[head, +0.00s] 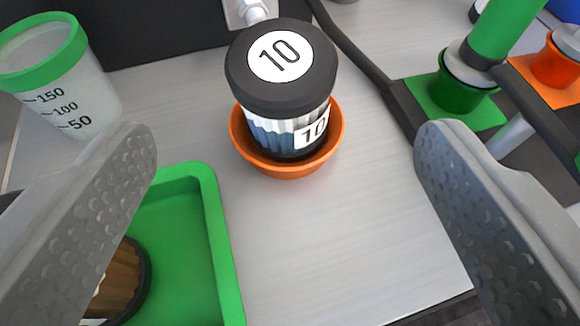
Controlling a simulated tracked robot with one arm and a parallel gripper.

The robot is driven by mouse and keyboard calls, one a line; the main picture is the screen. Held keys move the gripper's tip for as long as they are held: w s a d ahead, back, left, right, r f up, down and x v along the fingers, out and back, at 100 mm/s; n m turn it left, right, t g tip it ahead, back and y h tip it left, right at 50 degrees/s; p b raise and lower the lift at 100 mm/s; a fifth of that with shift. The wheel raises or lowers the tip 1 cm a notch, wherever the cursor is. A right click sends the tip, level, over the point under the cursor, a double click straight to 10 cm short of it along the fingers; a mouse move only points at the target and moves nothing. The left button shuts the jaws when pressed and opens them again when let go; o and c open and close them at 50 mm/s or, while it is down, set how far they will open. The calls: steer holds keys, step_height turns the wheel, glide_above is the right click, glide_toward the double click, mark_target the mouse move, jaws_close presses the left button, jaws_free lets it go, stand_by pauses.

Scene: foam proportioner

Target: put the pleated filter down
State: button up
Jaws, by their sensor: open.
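A pleated filter (272,135) with a black cap marked 10 and white and blue pleats stands upright in a small orange bowl (290,168) on the grey worktop. My gripper (285,145) is open, its two grey dimpled fingers wide apart at the left and right of the picture. The filter and bowl lie between and beyond the fingertips, and no finger touches them. The lower end of the filter is hidden inside the bowl.
A green tray (208,205) at the lower left holds a brown pleated filter (122,280), partly hidden by my left finger. A measuring cup (75,90) with a green rim stands upper left. Green and orange fittings (462,85) stand at right. The worktop (330,235) before the bowl is clear.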

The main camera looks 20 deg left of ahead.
steer(key=shift+s+r, duration=0.1)
steer(key=shift+s, duration=0.1)
steer(key=w+d+r+y, duration=0.15)
steer(key=d+r, duration=0.25)
steer(key=r, duration=0.4)
steer(key=w+d+r+t, duration=0.1)
steer(key=w+d+r, duration=0.1)
steer(key=d+r, duration=0.45)
steer(key=w+d+r+y, duration=0.1)
steer(key=d+r, duration=0.1)
steer(key=r, duration=0.7)
steer(key=s+d+r+m+h, duration=0.1)
steer(key=s+d+r+h, duration=0.2)
steer(key=d+r, duration=0.4)
steer(key=s+d+r+m+t+h, duration=0.1)
steer(key=s+d+r+m+h, duration=0.1)
steer(key=d+r, duration=0.6)
steer(key=s+d+h, duration=0.1)
steer(key=s+d, duration=0.1)
steer(key=d, duration=0.5)
steer(key=shift+s+d, duration=0.25)
steer(key=shift+s, duration=0.15)
